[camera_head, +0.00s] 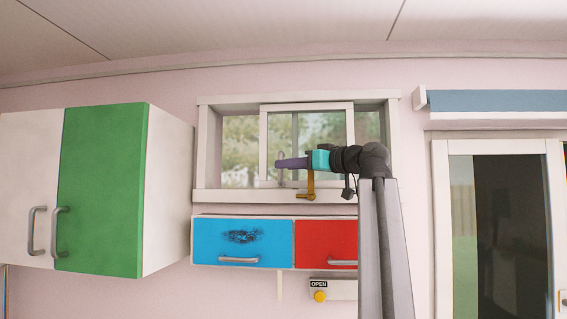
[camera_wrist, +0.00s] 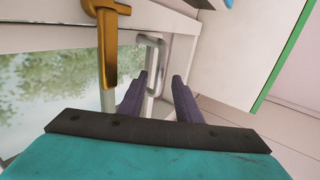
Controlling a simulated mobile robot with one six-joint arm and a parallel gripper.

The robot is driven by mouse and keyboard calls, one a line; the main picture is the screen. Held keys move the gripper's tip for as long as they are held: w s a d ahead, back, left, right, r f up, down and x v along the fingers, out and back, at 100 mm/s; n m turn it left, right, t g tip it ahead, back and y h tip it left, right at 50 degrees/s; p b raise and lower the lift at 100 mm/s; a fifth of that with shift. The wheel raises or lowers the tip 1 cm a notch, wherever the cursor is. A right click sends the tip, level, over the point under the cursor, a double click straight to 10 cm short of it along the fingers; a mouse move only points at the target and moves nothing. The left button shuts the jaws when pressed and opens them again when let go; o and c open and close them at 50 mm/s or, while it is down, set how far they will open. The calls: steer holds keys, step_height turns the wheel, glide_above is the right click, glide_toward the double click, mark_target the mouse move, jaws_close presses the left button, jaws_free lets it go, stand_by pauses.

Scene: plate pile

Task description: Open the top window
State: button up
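The top window (camera_head: 307,105) is set high in the wall, with a white-framed sliding pane in front of another pane. A pale grey bar handle (camera_wrist: 161,60) is on the pane's frame; it also shows in the head view (camera_head: 281,172). My gripper (camera_head: 277,163) is at this handle. In the wrist view my gripper's (camera_wrist: 159,76) two purple fingers are apart, with the handle between them or just beyond their tips; I cannot tell contact. A brown-gold latch-like piece (camera_wrist: 107,45) is beside the handle, at the window's lower edge in the head view (camera_head: 306,195).
Below the window are a blue drawer front (camera_head: 215,245) and a red one (camera_head: 325,238). A cabinet with a green door (camera_head: 100,190) juts out at the left. A blue blind (camera_head: 495,100) and a larger window (camera_head: 500,147) are at the right.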

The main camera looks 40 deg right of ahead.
steer(key=s+d+p, duration=0.1)
steer(key=s+p, duration=0.2)
steer(key=s, duration=0.6)
steer(key=shift+s, duration=0.4)
steer(key=shift+d+f, duration=0.1)
steer(key=shift+d, duration=0.05)
